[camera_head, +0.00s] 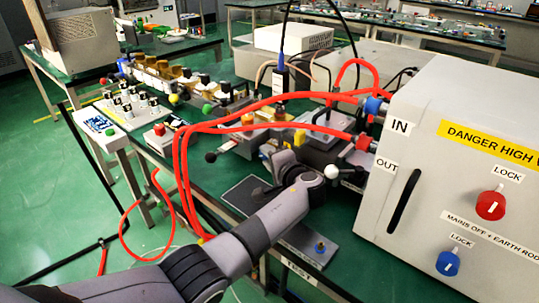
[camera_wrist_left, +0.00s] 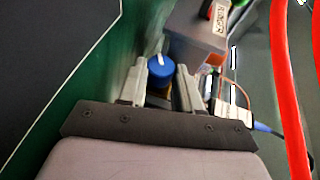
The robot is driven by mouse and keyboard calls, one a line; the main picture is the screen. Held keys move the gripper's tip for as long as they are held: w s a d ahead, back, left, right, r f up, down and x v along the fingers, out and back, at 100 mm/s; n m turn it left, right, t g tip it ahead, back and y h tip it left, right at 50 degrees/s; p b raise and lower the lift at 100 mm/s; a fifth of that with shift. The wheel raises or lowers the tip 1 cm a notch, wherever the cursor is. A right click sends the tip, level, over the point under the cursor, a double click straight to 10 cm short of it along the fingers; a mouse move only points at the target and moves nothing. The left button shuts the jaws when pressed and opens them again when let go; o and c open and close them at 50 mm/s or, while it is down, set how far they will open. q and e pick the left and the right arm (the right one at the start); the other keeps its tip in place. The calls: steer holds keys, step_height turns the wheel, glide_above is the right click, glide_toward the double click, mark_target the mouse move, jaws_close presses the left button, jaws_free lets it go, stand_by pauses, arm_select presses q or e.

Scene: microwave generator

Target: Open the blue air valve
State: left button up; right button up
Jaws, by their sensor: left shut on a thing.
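The blue air valve knob (camera_wrist_left: 160,69), with a white pointer mark on top, stands between the fingertips of my left gripper (camera_wrist_left: 158,84) in the left wrist view. The gripper is shut on it, with one finger on each side. In the head view my left arm reaches in from the lower left over the table, and its hand (camera_head: 286,172) bends back toward the equipment in the middle. I cannot make out the fingertips or the held knob there. My right gripper is in neither view.
A grey cabinet (camera_head: 455,185) with red and blue lock knobs stands to the right. Red hoses (camera_head: 270,102) loop across the table close to my arm. A labelled grey box (camera_wrist_left: 195,32) stands just beyond the knob. A dark flat plate (camera_head: 245,195) lies beside my wrist.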

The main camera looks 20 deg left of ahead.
arm_select(q)
steer(key=o, duration=1.1)
steer(key=shift+c, duration=0.2)
steer(key=shift+p+v, duration=0.35)
steer(key=shift+v, duration=3.3)
